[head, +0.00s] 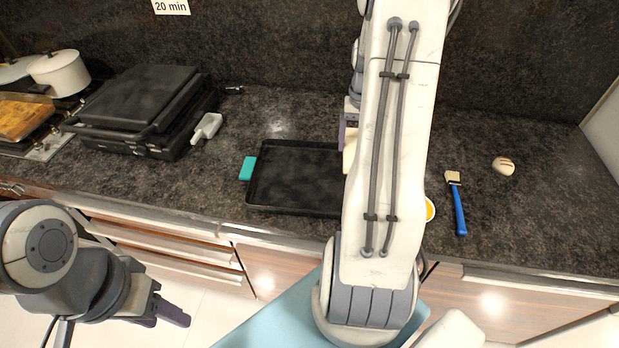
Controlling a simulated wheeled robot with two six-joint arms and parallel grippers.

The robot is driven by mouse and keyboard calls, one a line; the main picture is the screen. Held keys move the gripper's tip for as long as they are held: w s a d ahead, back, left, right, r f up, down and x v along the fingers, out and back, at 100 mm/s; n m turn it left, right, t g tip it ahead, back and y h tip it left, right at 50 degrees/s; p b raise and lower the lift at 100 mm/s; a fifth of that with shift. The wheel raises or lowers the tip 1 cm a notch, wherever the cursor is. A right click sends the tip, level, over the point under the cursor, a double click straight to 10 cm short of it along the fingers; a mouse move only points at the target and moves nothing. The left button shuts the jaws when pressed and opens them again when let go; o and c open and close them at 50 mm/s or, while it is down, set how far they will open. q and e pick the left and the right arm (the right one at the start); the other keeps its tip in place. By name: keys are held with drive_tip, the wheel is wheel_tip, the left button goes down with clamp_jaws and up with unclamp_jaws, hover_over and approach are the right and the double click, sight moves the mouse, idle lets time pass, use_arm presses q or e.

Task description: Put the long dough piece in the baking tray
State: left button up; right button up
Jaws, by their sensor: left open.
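The dark baking tray (290,180) lies on the stone counter in the middle, with a teal piece (248,168) at its left edge. Its right part is hidden behind my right arm. A pale cream piece (349,150), which looks like the long dough piece, shows beside that arm over the tray's right far side; most of it is hidden. A purple finger of my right gripper (344,132) is right at the cream piece, but the arm covers the rest of the jaws. My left gripper (165,313) is open and empty, low in front of the drawers.
A blue-handled brush (460,210) and a small scored bun (503,165) lie on the right. A bowl with yellow content (430,210) is partly behind my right arm. A black grill (140,110) and white pot (60,72) stand left. The far right counter is clear.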

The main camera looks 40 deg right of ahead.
drive_tip(key=w+a+f+p, duration=0.1)
drive_tip(key=w+a+f, duration=0.1)
drive_tip(key=w+a+f+p, duration=0.1)
drive_tip(key=w+a, duration=0.1)
drive_tip(key=w+a+f+p, duration=0.1)
drive_tip(key=w+a+f, duration=0.1)
drive_tip(key=w+a, duration=0.1)
drive_tip(key=shift+a+f, duration=0.1)
drive_tip(key=shift+f, duration=0.25)
drive_tip(key=shift+w+a+f, duration=0.3)
drive_tip(key=shift+a+f, duration=0.05)
drive_tip(key=shift+f, duration=0.1)
wheel_tip(320, 180, down, 3)
drive_tip(key=shift+f+p, duration=0.1)
drive_tip(key=shift+p, duration=0.7)
drive_tip(key=shift+f, duration=0.3)
drive_tip(key=shift+f, duration=0.2)
drive_tip(key=o, duration=1.6)
drive_tip(key=shift+c, duration=0.2)
